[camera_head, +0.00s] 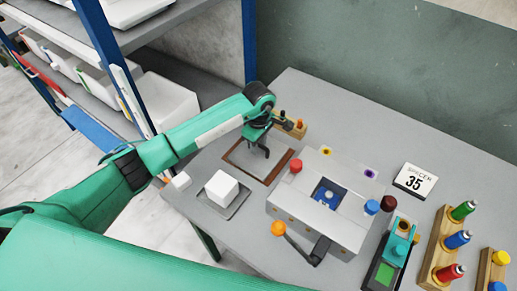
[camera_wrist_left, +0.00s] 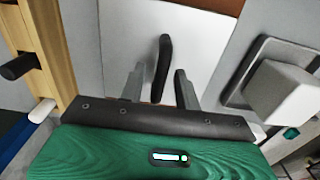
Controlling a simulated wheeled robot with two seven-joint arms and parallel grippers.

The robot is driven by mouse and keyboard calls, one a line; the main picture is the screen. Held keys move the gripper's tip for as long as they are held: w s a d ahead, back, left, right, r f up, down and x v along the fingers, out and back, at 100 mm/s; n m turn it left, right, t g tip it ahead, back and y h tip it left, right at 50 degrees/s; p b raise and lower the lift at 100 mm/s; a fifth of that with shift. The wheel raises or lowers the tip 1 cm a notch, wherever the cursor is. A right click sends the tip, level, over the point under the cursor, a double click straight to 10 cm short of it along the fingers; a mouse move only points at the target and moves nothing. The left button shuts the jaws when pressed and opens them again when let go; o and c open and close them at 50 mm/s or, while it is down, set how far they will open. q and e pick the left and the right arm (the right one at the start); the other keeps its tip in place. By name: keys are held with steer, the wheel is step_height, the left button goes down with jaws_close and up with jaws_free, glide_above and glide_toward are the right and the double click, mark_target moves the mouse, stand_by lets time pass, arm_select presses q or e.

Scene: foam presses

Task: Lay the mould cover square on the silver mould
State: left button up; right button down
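A flat light-grey plate with a dark upright handle, which looks like the mould cover (camera_head: 246,157), lies inside a brown border on the table. It fills the middle of the left wrist view (camera_wrist_left: 150,25). My left gripper (camera_head: 256,150) is above it, fingers down. In the left wrist view its two grey fingers (camera_wrist_left: 158,85) stand apart, with the dark handle between them and gaps visible on both sides. I cannot tell for sure which piece is the silver mould. A small grey tray (camera_head: 232,209) holds a white block (camera_head: 222,187). My right gripper is not in view.
A grey box-like machine (camera_head: 345,231) with coloured knobs and an orange-tipped lever (camera_head: 279,228) stands right of the tray. A wooden block (camera_head: 297,131) is behind my left gripper. A card (camera_head: 415,181) and wooden holders stand further right. The table's back is clear.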

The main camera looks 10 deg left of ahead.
arm_select(q)
steer(key=shift+f, duration=0.4)
steer(key=shift+c, duration=0.4)
jaws_close()
steer(key=shift+r, duration=0.1)
steer(key=shift+w+r, duration=0.1)
step_height(320, 180, up, 20)
steer(key=b, duration=0.5)
steer(key=shift+b, duration=0.3)
